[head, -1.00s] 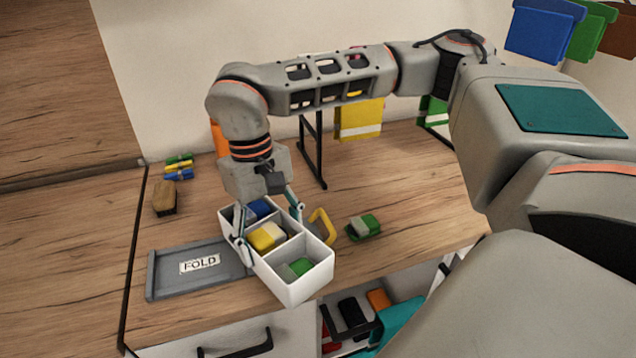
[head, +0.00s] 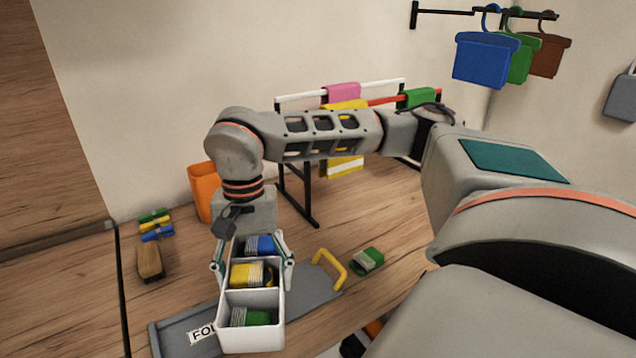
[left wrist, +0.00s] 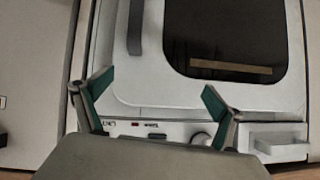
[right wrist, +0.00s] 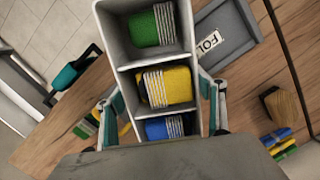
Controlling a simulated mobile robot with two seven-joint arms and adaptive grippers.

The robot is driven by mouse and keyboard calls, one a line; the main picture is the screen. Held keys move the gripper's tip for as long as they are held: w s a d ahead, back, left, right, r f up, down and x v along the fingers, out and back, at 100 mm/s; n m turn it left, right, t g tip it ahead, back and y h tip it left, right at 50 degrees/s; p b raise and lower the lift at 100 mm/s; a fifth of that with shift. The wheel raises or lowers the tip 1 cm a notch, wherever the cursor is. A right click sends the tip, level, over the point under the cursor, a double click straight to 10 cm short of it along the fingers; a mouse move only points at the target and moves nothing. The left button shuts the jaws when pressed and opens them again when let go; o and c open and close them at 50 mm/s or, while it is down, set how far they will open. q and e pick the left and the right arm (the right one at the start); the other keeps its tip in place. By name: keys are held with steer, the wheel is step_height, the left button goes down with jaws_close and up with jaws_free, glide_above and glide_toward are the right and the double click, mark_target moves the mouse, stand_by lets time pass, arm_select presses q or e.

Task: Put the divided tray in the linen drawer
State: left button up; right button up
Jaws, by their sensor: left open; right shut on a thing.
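The divided tray (head: 250,338) is white with three compartments in a row, holding blue, yellow and green folded cloths. My right gripper (head: 252,272) is shut on it, one finger along each long side, and holds it over the grey board marked FOLD (head: 295,297). The tray (right wrist: 117,60) also fills the upper middle of the right wrist view. My left gripper (left wrist: 157,88) is open and empty, facing a white appliance front with a dark window (left wrist: 232,38). The left arm is not in the head view. I cannot make out which drawer is the linen drawer; the counter front is mostly hidden by my right arm.
A yellow handle (head: 330,262) stands at the board's right end, near a green and grey cloth (head: 368,260). An orange holder (head: 203,190), a wooden brush-like block (head: 150,262) and small coloured bundles (head: 155,225) stand left. A drying rack (head: 298,195) is behind my arm.

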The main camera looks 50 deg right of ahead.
steer(key=s+d+r+m+t, duration=0.1)
steer(key=s+d+m+t, duration=0.15)
steer(key=d+m, duration=0.75)
steer(key=shift+w+d+f+m+g+y+p, duration=0.1)
steer(key=shift+w+d+f+m+p, duration=0.55)
steer(key=shift+w, duration=2.2)
steer(key=shift+w+d+f+m+g+y+p, duration=0.15)
steer(key=shift+w+d+p, duration=0.95)
steer(key=shift+w, duration=1.7)
steer(key=shift+w+d+f+m+g+y+p, duration=0.1)
steer(key=shift+w+d+f+m+p, duration=0.7)
steer(key=shift+w, duration=2.05)
steer(key=f, duration=0.2)
steer(key=shift+d+f+n, duration=0.3)
steer(key=shift+f, duration=0.35)
arm_select(q)
steer(key=shift+s+a+r+y, duration=0.2)
steer(key=shift+s+a+r, duration=0.15)
steer(key=shift+a+r, duration=0.2)
steer(key=shift+s+a+r+y, duration=0.2)
steer(key=shift+s+a+r, duration=0.1)
steer(key=shift+a+r, duration=0.25)
arm_select(e)
steer(key=shift+f, duration=0.1)
